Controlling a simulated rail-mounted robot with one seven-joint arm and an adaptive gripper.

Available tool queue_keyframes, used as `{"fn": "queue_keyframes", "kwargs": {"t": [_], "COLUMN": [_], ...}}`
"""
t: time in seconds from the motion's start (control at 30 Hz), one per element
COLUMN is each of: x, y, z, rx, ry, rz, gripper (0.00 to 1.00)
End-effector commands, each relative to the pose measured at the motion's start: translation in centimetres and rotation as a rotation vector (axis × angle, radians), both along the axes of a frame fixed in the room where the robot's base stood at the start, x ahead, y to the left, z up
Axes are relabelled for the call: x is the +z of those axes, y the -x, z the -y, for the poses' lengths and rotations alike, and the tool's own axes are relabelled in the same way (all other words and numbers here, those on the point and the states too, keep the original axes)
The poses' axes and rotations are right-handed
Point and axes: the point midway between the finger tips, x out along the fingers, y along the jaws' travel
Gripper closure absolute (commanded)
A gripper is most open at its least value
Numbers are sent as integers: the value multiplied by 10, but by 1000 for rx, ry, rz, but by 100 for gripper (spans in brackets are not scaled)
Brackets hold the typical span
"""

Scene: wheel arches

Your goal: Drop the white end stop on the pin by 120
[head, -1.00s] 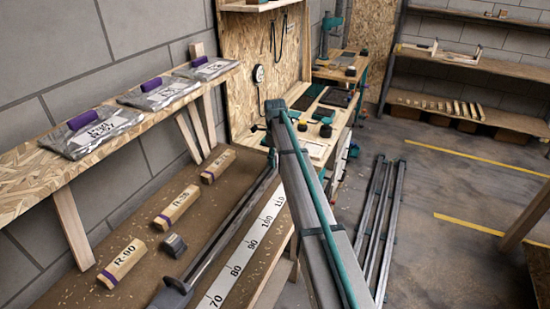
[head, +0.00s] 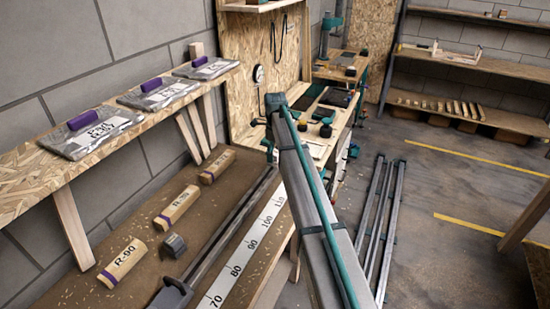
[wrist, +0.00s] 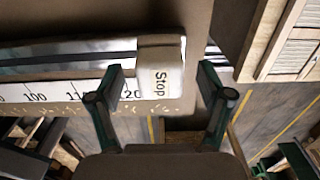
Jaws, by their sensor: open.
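The white end stop (wrist: 160,82), marked "Stop", shows in the wrist view on the rail (wrist: 70,58) by the 120 mark of the scale (wrist: 60,90). The stop partly covers that mark. My gripper (wrist: 160,75) is open, one finger on either side of the stop, with a visible gap on both sides. The pin is not visible; I cannot tell whether the stop sits around it. In the head view the scale (head: 240,254) and rail (head: 222,228) run away from me, and my arm hides the far end, the stop and the gripper.
Wooden pieces, one marked R-90 (head: 122,262), and a dark grey block (head: 173,246) lie on the brown bench left of the rail. Several bags with purple rolls lie on the wall shelf (head: 30,185). Long metal profiles (head: 380,220) lie right of my arm. The floor (head: 450,245) further right is clear.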

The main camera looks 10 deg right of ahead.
Motion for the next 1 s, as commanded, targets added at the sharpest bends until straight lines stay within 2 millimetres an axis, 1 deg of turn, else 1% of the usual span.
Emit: {"fn": "queue_keyframes", "kwargs": {"t": [0.03, 0.1, 0.3, 0.4, 0.5, 0.6, 0.7, 1.0], "x": [11, 24, 62, 77, 87, 93, 95, 95], "y": [-1, -1, -1, -1, -1, 0, 0, 0], "z": [0, 0, 0, 0, 0, 0, 0, 0], "rx": [0, 0, 0, 0, 0, 0, 0, 0], "ry": [0, 0, 0, 0, 0, 0, 0, 1], "rz": [3, 2, 3, 1, 1, 1, 0, -1], "gripper": [21, 21, 21, 21, 21, 21, 21, 21]}}
